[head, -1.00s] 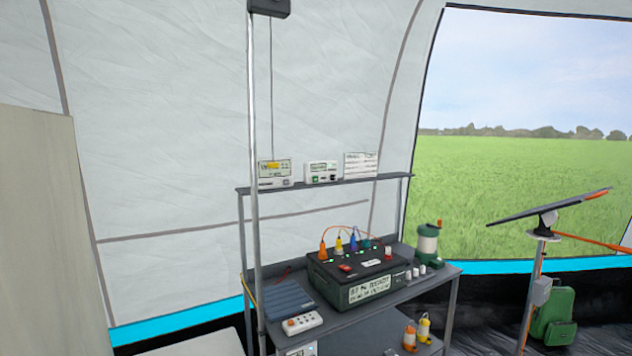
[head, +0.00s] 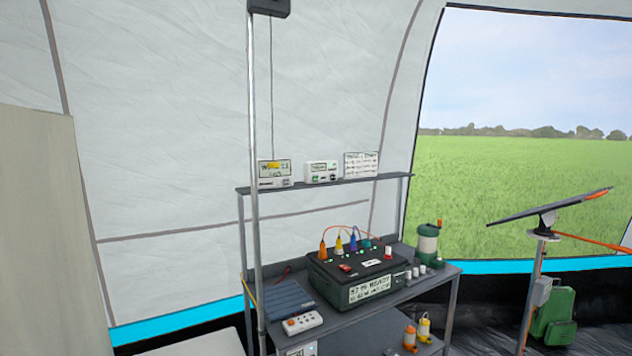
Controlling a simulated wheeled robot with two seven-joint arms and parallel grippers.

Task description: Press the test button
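Neither of my grippers shows in the head view. No button can be read as the test button at this size. On the upper shelf (head: 225,190) stand a white box with a yellowish display (head: 274,172) and a second white box with small green and dark controls (head: 321,172). A white card with lines of writing (head: 361,165) stands beside them. The lettering is too small to read surely.
A white power strip (head: 302,322) and a dark blue flat panel (head: 289,298) lie on the bench's left part. A green lantern (head: 428,243) stands at its right end. A grey pole (head: 254,130) rises in front of the bench's left side.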

